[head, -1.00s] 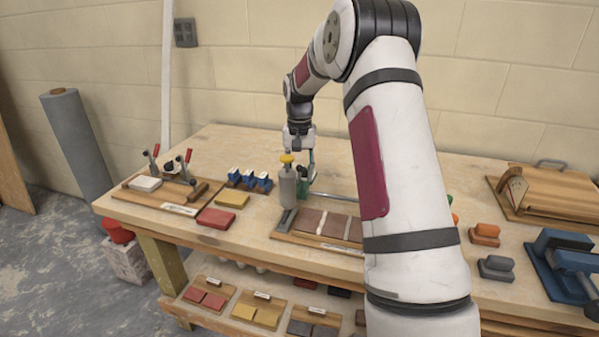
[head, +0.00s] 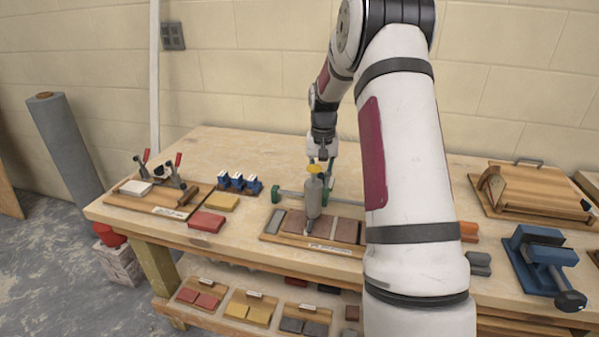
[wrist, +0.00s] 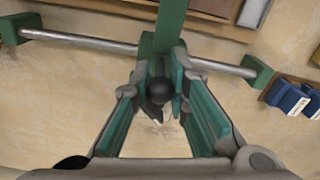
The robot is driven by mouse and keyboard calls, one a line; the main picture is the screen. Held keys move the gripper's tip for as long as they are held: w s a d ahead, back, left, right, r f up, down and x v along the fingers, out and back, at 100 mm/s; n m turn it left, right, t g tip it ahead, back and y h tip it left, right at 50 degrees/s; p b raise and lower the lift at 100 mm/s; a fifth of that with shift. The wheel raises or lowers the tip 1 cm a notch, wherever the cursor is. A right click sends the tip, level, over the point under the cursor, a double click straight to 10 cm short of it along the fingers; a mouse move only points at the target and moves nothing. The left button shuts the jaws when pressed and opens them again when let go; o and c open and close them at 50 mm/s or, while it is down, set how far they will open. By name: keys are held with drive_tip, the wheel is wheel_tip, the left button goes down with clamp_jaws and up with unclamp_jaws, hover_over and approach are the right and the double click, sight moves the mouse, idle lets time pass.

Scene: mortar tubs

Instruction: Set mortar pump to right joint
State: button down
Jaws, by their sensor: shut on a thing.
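The right joint (head: 335,229) is to the right of the nozzle. In the wrist view the teal pads of my gripper (wrist: 160,80) flank a black knob and green part.
A steel rod with green end blocks (head: 277,194) lies behind the board. A blue vice (head: 545,262) is far right. My arm hides the middle right of the table.

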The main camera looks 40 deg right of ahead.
drive_tip(key=s+d+p, duration=0.2)
drive_tip(key=s+d, duration=0.5)
drive_tip(key=s, duration=0.3)
drive_tip(key=shift+d+p, duration=0.35)
drive_tip(key=shift+d, duration=0.05)
drive_tip(key=c, duration=1.5)
unclamp_jaws()
wheel_tip(320, 180, up, 12)
drive_tip(key=shift+r, duration=0.1)
